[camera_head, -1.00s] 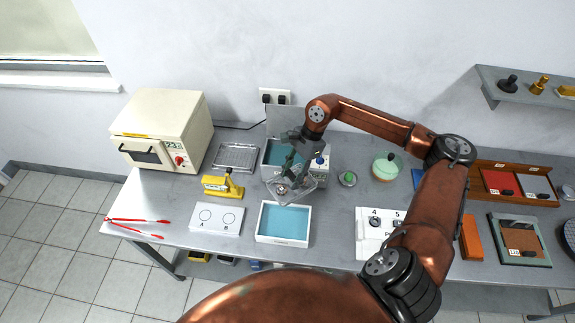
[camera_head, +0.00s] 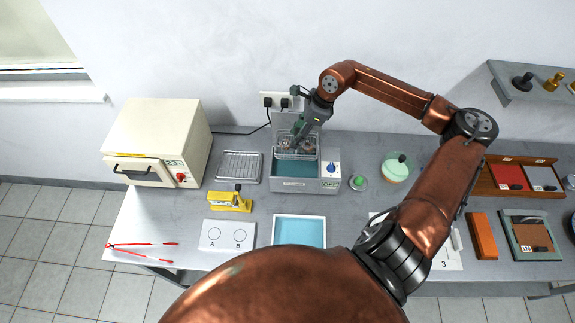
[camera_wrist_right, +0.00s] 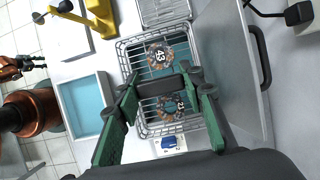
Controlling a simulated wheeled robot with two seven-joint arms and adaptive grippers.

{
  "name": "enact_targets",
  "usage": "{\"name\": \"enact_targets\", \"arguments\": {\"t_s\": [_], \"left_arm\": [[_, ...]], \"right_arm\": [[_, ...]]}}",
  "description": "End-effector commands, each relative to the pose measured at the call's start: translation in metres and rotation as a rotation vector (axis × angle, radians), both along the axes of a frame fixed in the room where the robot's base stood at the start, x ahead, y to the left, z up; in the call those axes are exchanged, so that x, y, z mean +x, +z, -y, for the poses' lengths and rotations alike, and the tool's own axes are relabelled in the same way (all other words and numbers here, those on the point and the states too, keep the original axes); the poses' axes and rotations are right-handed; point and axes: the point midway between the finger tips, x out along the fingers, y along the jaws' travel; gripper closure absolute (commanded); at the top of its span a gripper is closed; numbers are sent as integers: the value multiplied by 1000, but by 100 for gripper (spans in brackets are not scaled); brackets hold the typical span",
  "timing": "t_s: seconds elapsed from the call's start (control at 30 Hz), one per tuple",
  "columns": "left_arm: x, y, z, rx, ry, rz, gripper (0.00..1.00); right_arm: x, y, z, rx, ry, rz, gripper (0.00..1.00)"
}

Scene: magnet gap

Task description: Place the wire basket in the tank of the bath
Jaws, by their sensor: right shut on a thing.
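My right gripper (camera_head: 303,132) is shut on the wire basket (camera_head: 297,153) and holds it level over the rear of the bath (camera_head: 304,186). Blue liquid in the tank (camera_head: 295,169) shows in front of and below the basket; how far its base is above the liquid is unclear. In the right wrist view, the green fingers (camera_wrist_right: 162,92) are at the basket's dark handle, and two round pieces marked 43 and 23 lie in the wire basket (camera_wrist_right: 128,52). The bath's grey lid stands open behind. My left gripper is not in the head view.
A wire-topped tray (camera_head: 238,167) and a yellow stand (camera_head: 230,201) are left of the bath. A white tray of blue liquid (camera_head: 299,217) stands in front. A green round button (camera_head: 358,183) and a green-topped dish (camera_head: 395,170) are to the right. The raised lid (camera_wrist_right: 235,70) is close beside the basket.

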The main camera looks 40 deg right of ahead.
Motion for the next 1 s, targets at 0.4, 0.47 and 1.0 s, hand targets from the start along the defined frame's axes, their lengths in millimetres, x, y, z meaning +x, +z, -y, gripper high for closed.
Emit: {"name": "enact_targets", "arguments": {"t_s": [0.4,0.47,1.0], "left_arm": [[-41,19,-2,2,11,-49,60],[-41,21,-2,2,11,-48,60],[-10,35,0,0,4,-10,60]], "right_arm": [[3,-92,-7,7,10,-3,100],[3,-105,-6,5,9,-3,100],[1,-169,-4,3,6,-2,100]]}}
